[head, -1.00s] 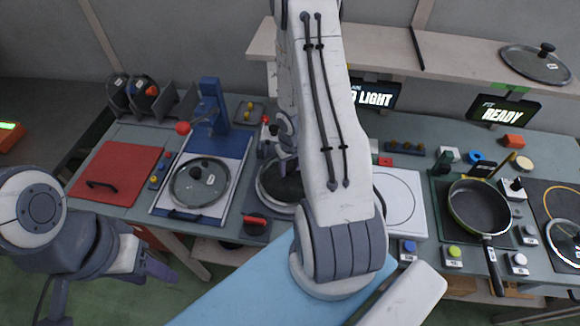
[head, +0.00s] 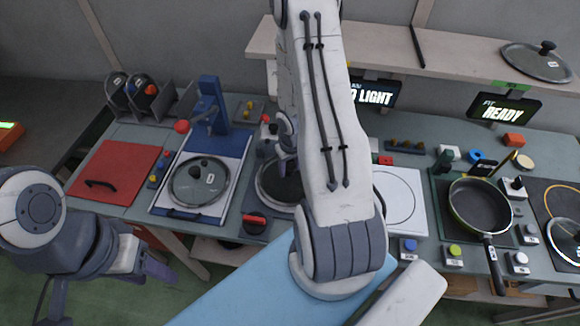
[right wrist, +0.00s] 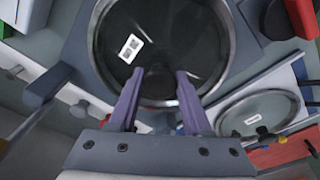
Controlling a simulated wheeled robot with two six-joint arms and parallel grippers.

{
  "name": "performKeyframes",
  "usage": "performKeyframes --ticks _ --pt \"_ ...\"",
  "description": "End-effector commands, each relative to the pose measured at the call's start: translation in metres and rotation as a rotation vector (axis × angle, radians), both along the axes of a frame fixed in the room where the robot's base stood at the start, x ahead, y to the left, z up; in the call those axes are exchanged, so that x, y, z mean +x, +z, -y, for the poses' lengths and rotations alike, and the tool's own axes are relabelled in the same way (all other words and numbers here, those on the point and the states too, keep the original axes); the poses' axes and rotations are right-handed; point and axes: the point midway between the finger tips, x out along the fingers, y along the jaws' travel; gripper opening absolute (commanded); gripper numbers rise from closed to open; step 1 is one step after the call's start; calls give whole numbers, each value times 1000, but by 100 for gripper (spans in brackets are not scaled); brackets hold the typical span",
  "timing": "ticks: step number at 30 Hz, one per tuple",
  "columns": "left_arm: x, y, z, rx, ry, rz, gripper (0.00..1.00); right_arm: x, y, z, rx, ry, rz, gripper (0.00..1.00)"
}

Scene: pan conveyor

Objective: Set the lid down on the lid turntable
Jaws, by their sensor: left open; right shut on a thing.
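The lid (right wrist: 190,30) is dark glass with a steel rim, a white label and a black knob. It fills the top middle of the right wrist view. My right gripper (right wrist: 158,88) is shut on its knob. In the head view my arm partly hides this lid (head: 285,187) and the right gripper (head: 286,165). Under it is a grey-blue base (right wrist: 84,50), seemingly the lid turntable; I cannot tell whether lid and base touch. My left gripper (head: 158,268) is open and empty, in front of the table's left part.
A second glass lid (head: 186,188) lies on the blue-and-white board to the left, also in the right wrist view (right wrist: 268,108). A red mat (head: 118,168) is further left. A white plate (head: 402,185) and a frying pan (head: 480,205) stand to the right.

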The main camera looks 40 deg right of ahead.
Motion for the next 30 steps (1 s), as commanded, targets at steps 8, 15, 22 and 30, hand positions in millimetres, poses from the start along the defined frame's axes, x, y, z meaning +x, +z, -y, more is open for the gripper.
performKeyframes --ticks 8,15,22,30 --pt "0 0 0 0 0 0 50 0 1 0 0 1 1 0" --pt "0 -2 0 0 0 0 50 0 -2 0 0 1 1 0" --pt "0 -4 0 0 0 0 50 0 -5 0 0 2 1 0" --pt "0 -4 0 0 0 0 50 0 -4 0 0 1 1 0"
